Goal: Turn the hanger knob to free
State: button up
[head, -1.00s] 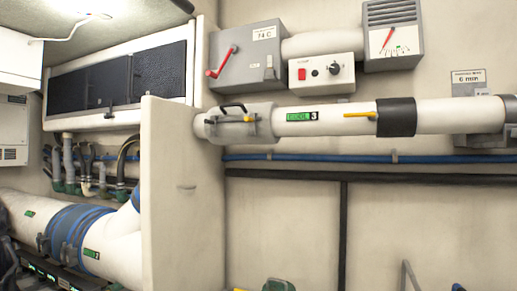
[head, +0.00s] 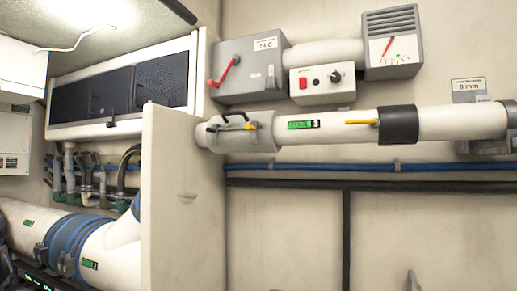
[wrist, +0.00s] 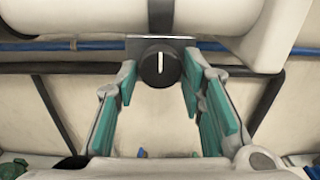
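In the wrist view a round black knob (wrist: 160,68) with a white pointer line is fixed on a bracket beneath the large pale pipe. The pointer line stands upright in the picture. My gripper (wrist: 159,80) is open, with one teal-padded finger on each side of the knob. The fingertips appear apart from the knob, though their depth relative to it is hard to judge. In the head view a grey hanger bracket (head: 470,90) with an "8 mm" label sits behind the pale pipe (head: 450,123) at the right. I cannot make out its knob there.
A red-handled grey box (head: 248,70), a control box (head: 322,83) with another black knob, and a gauge (head: 392,42) are on the wall. Blue and black lines run below the pipe. A pale partition (head: 183,200) stands left. The lower wall is mostly bare.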

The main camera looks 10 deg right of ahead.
jog(key=shift+o, duration=0.4)
jog(key=shift+r, duration=0.1)
jog(key=v, duration=1.2)
jog(key=shift+w, duration=0.15)
